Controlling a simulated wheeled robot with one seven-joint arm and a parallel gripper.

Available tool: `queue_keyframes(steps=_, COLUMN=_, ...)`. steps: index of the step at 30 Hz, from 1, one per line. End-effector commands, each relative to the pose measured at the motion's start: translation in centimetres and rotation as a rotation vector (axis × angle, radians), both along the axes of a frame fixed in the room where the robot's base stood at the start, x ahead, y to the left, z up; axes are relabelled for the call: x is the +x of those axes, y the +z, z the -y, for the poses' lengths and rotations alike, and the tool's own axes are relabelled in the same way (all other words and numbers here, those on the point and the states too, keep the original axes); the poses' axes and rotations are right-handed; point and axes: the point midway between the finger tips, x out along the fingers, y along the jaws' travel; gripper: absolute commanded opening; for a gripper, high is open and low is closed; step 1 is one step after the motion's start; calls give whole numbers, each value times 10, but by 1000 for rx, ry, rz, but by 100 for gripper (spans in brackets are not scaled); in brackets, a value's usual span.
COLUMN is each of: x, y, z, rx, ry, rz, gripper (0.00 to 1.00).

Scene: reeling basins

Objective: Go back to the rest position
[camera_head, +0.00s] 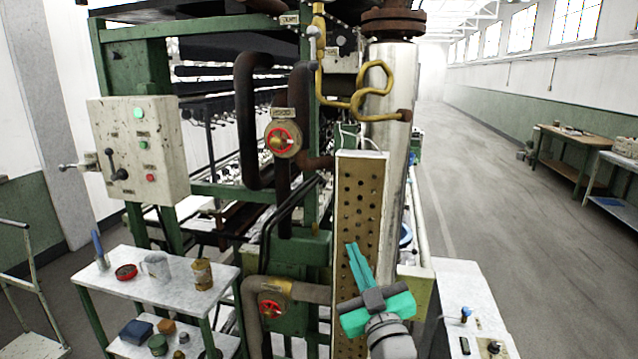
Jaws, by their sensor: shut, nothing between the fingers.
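My gripper (354,250) has teal fingers and shows at the lower middle of the head view. Its fingers are together with nothing between them, and they point up and away. The gripper shows in front of a tall perforated panel (361,190) with a light frame. I cannot tell how far the fingertips are from the panel.
A green machine frame with dark pipes and red valve wheels (283,140) stands close ahead. A control box (138,150) is at left, above a marble-topped shelf (120,285) with small items. A white table (470,285) is at right. The aisle floor (500,170) beyond is clear.

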Motion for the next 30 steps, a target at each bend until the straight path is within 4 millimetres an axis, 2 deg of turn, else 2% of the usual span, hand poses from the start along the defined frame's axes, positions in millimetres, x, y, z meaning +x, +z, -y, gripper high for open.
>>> queue_keyframes(steps=1, x=-4, y=-24, z=-1, rx=32, ry=-10, rz=-22, gripper=0)
queue_keyframes(steps=3, x=-9, y=-51, z=-3, rx=74, ry=-25, rz=-44, gripper=0)
queue_keyframes(steps=8, x=-28, y=-111, z=-10, rx=159, ry=-56, rz=-93, gripper=0)
queue_keyframes(steps=14, x=-62, y=-182, z=-20, rx=243, ry=-100, rz=-156, gripper=0)
queue_keyframes(steps=21, x=-116, y=-256, z=-33, rx=313, ry=-153, rz=-231, gripper=0)
queue_keyframes(steps=30, x=-201, y=-327, z=-46, rx=356, ry=-213, rz=-319, gripper=0)
